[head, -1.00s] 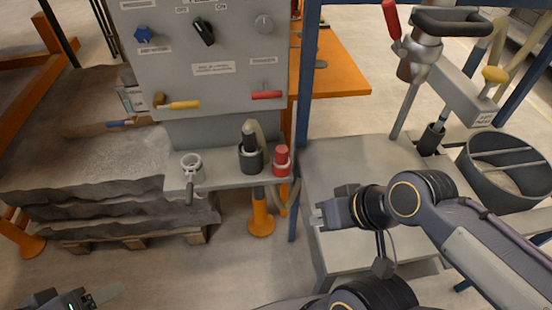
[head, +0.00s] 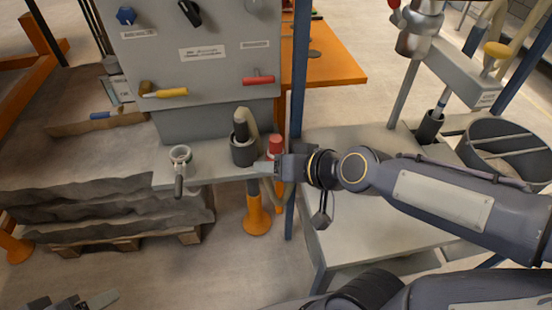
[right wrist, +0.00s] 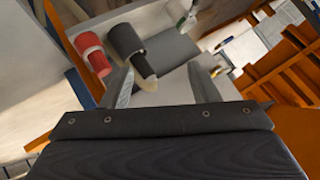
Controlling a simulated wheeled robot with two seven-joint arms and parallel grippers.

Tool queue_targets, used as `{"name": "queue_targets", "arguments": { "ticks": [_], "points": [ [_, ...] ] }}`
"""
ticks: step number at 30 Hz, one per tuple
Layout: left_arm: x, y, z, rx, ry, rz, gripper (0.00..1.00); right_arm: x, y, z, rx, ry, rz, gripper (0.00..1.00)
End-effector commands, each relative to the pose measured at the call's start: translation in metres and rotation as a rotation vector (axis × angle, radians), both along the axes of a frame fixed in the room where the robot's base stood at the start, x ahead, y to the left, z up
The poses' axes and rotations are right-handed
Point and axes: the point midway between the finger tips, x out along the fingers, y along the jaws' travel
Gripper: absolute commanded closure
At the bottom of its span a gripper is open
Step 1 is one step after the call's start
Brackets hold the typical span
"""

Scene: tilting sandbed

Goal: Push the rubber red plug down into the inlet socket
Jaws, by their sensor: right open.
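The red plug (head: 275,143) stands upright at the right end of the grey shelf, its lower part hidden behind my right gripper. In the right wrist view the red plug (right wrist: 84,40) shows at upper left, with a pale band and a red lower part. My right gripper (head: 268,169) is just in front of and below the plug's top. Its fingers (right wrist: 160,88) are apart with nothing between them, and the plug lies outside them to the left. I cannot make out the inlet socket for certain. My left gripper (head: 75,303) is cut off at the bottom left edge.
A dark cup (head: 243,152) with a black nozzle and hose stands close left of the plug. A metal ring with a handle (head: 180,155) sits further left. The control panel (head: 205,75) rises behind, and a blue post (head: 298,90) stands close right.

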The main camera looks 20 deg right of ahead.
Motion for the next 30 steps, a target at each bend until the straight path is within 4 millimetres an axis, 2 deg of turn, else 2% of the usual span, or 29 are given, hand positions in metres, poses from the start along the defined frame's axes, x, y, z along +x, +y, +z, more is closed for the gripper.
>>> {"name": "queue_targets", "arguments": {
  "ticks": [1,3,6,9,13,16,21,25,30],
  "points": [
    [0.000,0.000,-0.026,0.000,0.000,0.000,0.39,0.023,0.005,-0.028,0.002,-0.040,-0.030,0.39],
    [0.000,0.000,-0.042,0.000,0.000,0.000,0.39,0.053,0.004,-0.044,-0.009,-0.115,-0.107,0.39],
    [0.000,0.000,-0.066,0.000,0.000,0.000,0.39,0.090,-0.003,-0.072,-0.070,-0.210,-0.230,0.39],
    [0.000,0.000,-0.089,0.000,0.000,0.000,0.39,0.116,-0.013,-0.102,-0.183,-0.302,-0.360,0.39],
    [0.000,0.000,-0.114,0.000,0.000,0.000,0.39,0.131,-0.026,-0.129,-0.373,-0.419,-0.508,0.39],
    [0.000,0.000,-0.126,0.000,0.000,0.000,0.39,0.132,-0.033,-0.139,-0.509,-0.497,-0.589,0.39],
    [0.000,0.000,-0.135,0.000,0.000,0.000,0.39,0.129,-0.037,-0.139,-0.643,-0.580,-0.661,0.39],
    [0.000,0.000,-0.134,0.000,0.000,0.000,0.39,0.135,-0.043,-0.137,-0.665,-0.593,-0.679,0.39],
    [0.000,0.000,-0.133,0.000,0.000,0.000,0.39,0.151,-0.053,-0.135,-0.662,-0.594,-0.680,0.39]
  ]
}}
